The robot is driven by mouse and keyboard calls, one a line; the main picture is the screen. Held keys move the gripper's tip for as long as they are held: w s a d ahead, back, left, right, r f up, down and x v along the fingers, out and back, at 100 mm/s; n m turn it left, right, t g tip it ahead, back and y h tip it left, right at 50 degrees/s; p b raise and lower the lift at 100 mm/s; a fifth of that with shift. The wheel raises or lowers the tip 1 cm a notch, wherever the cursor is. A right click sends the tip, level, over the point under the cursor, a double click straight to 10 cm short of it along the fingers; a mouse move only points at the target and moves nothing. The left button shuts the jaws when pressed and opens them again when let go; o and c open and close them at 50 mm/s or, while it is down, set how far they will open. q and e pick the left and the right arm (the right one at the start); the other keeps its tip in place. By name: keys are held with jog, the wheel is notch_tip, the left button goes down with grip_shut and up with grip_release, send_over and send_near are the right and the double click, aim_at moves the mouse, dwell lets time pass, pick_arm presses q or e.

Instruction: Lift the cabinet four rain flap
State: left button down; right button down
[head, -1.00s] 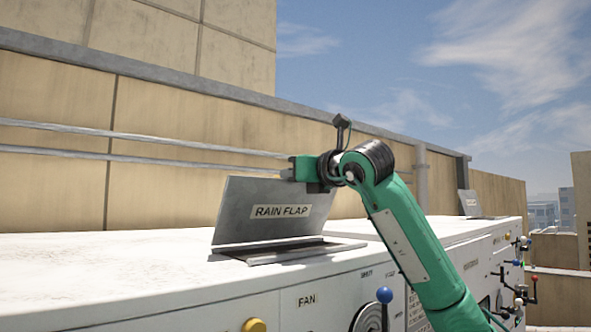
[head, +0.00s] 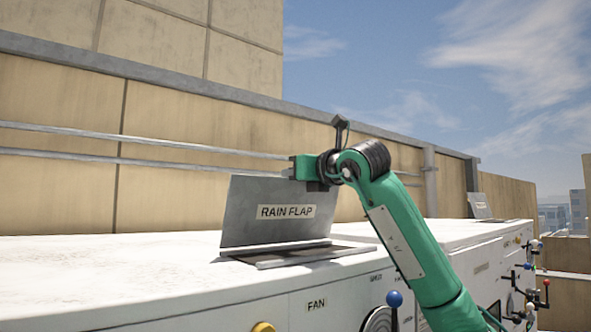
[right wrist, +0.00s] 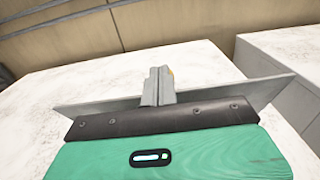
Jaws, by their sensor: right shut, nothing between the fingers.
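The rain flap (head: 262,222) is a grey metal plate labelled "RAIN FLAP" on top of the white cabinet (head: 120,270). It stands raised, leaning slightly back, above its frame (head: 300,256). My right gripper (head: 297,167) is at the flap's upper right edge, shut with nothing between its fingers. In the right wrist view the shut fingers (right wrist: 158,86) are against or just in front of the flap plate (right wrist: 250,92); I cannot tell if they touch. The cabinet's number does not show. My left gripper is not in view.
A second raised flap (head: 480,206) stands on a cabinet farther right. The cabinet front carries a yellow knob (head: 263,327), a blue knob (head: 394,298) and several levers at the right. Two pipes (head: 90,141) run along the tan wall behind.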

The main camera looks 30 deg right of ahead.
jog(key=shift+w+f, duration=0.2)
jog(key=shift+w, duration=0.05)
jog(key=shift+w+a+r, duration=0.1)
jog(key=shift+w+r, duration=0.05)
jog(key=shift+w, duration=0.45)
jog(key=shift+w+a+r, duration=0.1)
jog(key=shift+w+r, duration=0.05)
jog(key=shift+w, duration=0.45)
jog(key=shift+w+r, duration=0.25)
jog(key=shift+w, duration=1)
jog(key=shift+r, duration=0.1)
jog(key=shift+w+r, duration=0.25)
jog(key=shift+w, duration=0.55)
jog(key=shift+w, duration=0.15)
